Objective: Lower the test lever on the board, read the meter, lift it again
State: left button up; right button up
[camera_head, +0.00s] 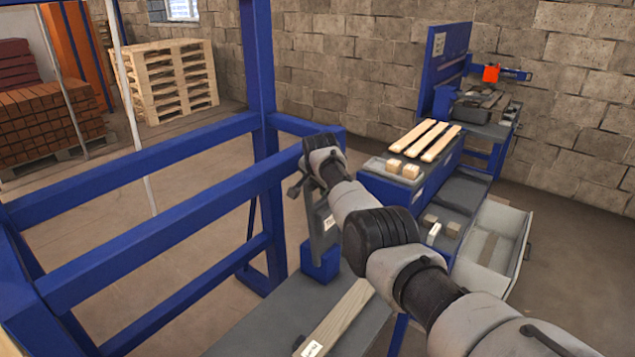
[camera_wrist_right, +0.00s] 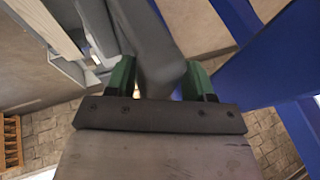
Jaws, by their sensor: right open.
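A grey upright board (camera_head: 322,228) with a small white label stands on a blue foot at the bench's far end, partly covered by my right arm. My right arm reaches to it from the lower right; its gripper is mostly hidden behind my wrist there. In the right wrist view my right gripper (camera_wrist_right: 160,82) is open, its two green fingers apart on either side of a grey, round-ended part (camera_wrist_right: 160,68). I cannot tell whether this is the test lever or whether the fingers touch it. I cannot make out the meter. My left gripper is out of view.
Blue rails (camera_head: 150,240) run along the left. A wooden plank (camera_head: 340,318) lies on the grey bench top. Behind my arm stand a blue unit (camera_head: 385,190) with wooden slats and blocks, and an open grey drawer (camera_head: 500,235). Pallets (camera_head: 165,80) stand farther back.

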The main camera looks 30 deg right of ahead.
jog(key=shift+r, duration=0.1)
jog(key=shift+v, duration=0.75)
jog(key=b+v, duration=0.1)
jog(key=v, duration=0.8)
jog(key=shift+b, duration=0.35)
jog(key=shift+s, duration=0.1)
